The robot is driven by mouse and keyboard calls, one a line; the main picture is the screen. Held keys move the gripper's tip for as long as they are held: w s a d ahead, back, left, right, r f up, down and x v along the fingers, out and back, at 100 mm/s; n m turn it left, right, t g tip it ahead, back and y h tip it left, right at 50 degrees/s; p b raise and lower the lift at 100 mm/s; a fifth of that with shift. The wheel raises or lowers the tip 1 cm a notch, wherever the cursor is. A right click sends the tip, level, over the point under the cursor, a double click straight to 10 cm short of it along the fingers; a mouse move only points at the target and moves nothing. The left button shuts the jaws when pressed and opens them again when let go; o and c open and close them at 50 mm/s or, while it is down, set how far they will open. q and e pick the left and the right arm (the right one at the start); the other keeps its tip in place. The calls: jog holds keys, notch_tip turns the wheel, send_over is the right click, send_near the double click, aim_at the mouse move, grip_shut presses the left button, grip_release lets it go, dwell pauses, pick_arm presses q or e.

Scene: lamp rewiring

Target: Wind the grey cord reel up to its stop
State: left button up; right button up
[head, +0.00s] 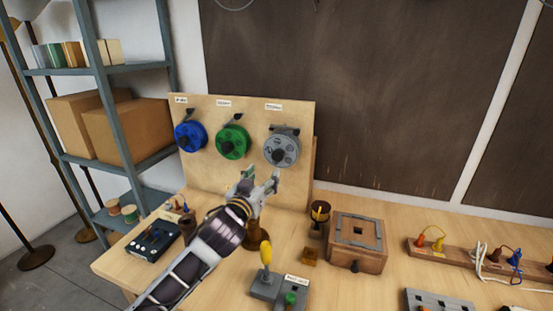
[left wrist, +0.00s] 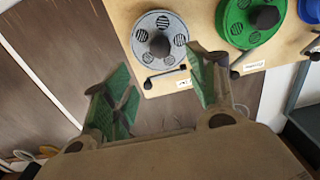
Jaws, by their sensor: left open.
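The grey cord reel (head: 281,151) hangs on the upright wooden board, rightmost of three reels. It has a dark centre knob and slotted holes. It also shows in the left wrist view (left wrist: 172,28), with a small dark-knobbed crank beside it. My left gripper (head: 262,180) is open and empty, in front of the board and a little below the grey reel. In the left wrist view its green-padded fingers (left wrist: 165,90) are apart, with the reel beyond them and not between them. My right gripper is in neither view.
The green reel (head: 233,142) and blue reel (head: 190,137) hang left of the grey one on the board (head: 240,182). A wooden box (head: 357,243), a yellow-handled lever (head: 266,253) and a dark device (head: 153,241) stand on the bench. Shelving (head: 91,50) stands at left.

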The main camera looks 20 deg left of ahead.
pick_arm(q)
send_near(277, 158)
jog(key=shift+w, duration=0.55)
jog(key=shift+w+r+p, duration=0.2)
jog(key=shift+w+p, duration=0.6)
jog(key=shift+w, duration=2.65)
jog(key=shift+w+d+f, duration=0.1)
jog(key=shift+w, duration=0.75)
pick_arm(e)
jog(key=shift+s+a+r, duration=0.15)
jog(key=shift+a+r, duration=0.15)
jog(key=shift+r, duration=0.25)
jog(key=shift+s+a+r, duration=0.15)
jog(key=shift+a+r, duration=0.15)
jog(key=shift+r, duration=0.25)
pick_arm(q)
jog(key=c, duration=1)
jog(key=shift+p, duration=0.3)
jog(key=shift+c, duration=0.2)
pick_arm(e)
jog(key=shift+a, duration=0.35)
